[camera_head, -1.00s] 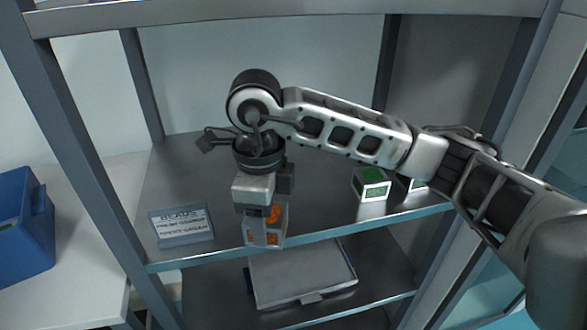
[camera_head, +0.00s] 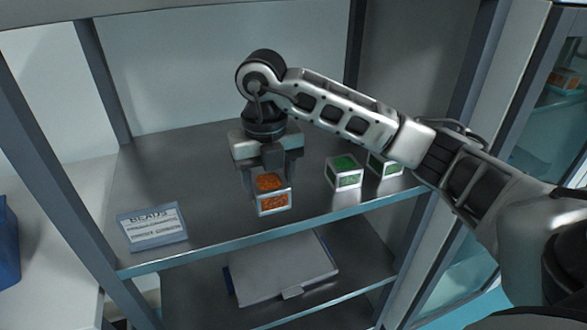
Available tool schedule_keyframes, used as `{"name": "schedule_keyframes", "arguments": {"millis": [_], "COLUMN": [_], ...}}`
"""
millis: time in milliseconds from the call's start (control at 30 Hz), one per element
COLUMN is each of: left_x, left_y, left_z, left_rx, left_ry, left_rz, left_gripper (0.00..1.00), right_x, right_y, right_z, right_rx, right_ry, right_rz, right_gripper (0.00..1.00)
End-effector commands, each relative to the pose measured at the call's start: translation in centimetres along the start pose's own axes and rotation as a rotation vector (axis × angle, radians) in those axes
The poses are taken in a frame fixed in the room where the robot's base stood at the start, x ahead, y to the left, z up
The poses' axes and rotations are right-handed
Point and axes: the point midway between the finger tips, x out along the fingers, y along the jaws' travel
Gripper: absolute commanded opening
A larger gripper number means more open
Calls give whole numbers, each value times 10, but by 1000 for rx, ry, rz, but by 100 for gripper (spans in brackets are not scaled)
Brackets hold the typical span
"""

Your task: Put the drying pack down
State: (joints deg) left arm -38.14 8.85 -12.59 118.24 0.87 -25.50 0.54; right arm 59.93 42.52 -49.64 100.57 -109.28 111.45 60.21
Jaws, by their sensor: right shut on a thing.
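The drying pack (camera_head: 273,203) is a small clear-sided box with orange beads. It is upright at the front part of the middle shelf (camera_head: 225,216), between the beads sign and the green packs. My right gripper (camera_head: 269,182) points down from above and is shut on the pack, with a finger on its left and right sides. I cannot tell whether the pack's base touches the shelf or hangs slightly above it. My left gripper is not in view.
Two green-bead packs (camera_head: 344,173) (camera_head: 385,164) stand to the right on the same shelf. A beads sign (camera_head: 152,228) stands at the left. A grey tray (camera_head: 282,268) lies on the shelf below. Another orange pack (camera_head: 566,79) shows at far right.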

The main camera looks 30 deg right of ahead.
Motion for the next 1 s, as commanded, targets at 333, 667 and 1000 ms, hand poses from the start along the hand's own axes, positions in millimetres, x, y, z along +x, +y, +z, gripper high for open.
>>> {"name": "schedule_keyframes", "arguments": {"millis": [333, 667, 1000], "left_x": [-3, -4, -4], "left_y": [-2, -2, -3], "left_z": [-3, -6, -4], "left_rx": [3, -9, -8], "left_ry": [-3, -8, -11], "left_rz": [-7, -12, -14], "left_gripper": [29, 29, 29], "right_x": [-1, 24, 36], "right_y": [-62, -67, -66], "right_z": [40, 42, 42], "right_rx": [1, -3, -3], "right_ry": [0, 3, -2], "right_rz": [2, 0, 1], "right_gripper": [30, 30, 30]}}
